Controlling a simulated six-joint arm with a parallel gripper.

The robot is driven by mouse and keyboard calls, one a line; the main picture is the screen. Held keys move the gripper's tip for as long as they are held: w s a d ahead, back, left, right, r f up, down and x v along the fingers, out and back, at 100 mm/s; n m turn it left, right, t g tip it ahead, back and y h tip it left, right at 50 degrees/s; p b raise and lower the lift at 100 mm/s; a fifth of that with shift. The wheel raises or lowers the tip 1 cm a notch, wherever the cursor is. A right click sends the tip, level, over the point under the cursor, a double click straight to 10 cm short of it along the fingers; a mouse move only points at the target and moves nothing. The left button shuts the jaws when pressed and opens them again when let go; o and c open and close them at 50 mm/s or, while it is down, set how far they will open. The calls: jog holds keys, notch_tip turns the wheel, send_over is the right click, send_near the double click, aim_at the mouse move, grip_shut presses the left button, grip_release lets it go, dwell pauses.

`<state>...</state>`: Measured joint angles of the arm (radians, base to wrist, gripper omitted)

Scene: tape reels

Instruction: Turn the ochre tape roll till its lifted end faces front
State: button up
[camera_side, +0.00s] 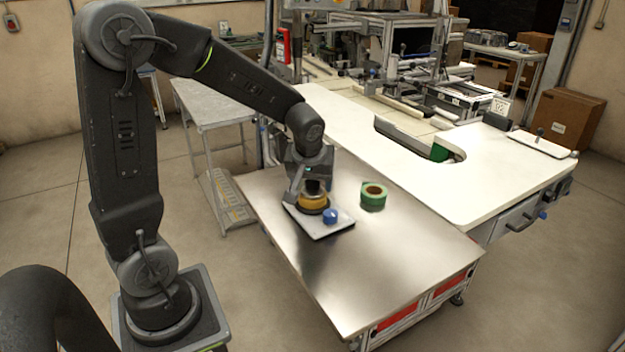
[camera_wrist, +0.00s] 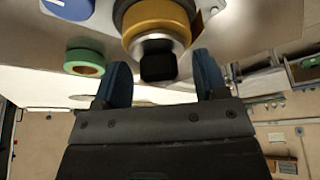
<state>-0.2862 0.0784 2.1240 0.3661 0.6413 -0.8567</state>
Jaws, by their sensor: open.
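The ochre tape roll (camera_side: 313,201) sits on a pale plate (camera_side: 318,227) on the steel table. In the wrist view the ochre roll (camera_wrist: 150,17) surrounds a metal hub with a black knob (camera_wrist: 157,62). A small ochre flap, likely the lifted end (camera_wrist: 198,22), sticks out at the roll's right side in that view. My gripper (camera_side: 312,182) is above the roll, pointing down. In the wrist view its two dark blue fingers (camera_wrist: 162,62) are apart, with the black knob between their tips and nothing gripped. The side view hides the roll's upper part behind my gripper.
A blue knob (camera_side: 330,216) stands on the plate beside the roll, close to my gripper. A green tape roll (camera_side: 373,196) lies on the steel table (camera_side: 400,260) to the right. The table's front is clear. A white worktop (camera_side: 350,125) adjoins it behind.

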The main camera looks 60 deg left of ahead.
jog(key=c, duration=1.1)
jog(key=shift+f, duration=0.1)
jog(key=n+g, duration=0.1)
jog(key=n, duration=0.3)
jog(key=shift+s+y, duration=0.1)
jog(key=shift+y, duration=0.3)
jog(key=n+g, duration=0.2)
jog(key=n, duration=0.2)
jog(key=shift+d+f, duration=0.1)
jog(key=o, duration=1.1)
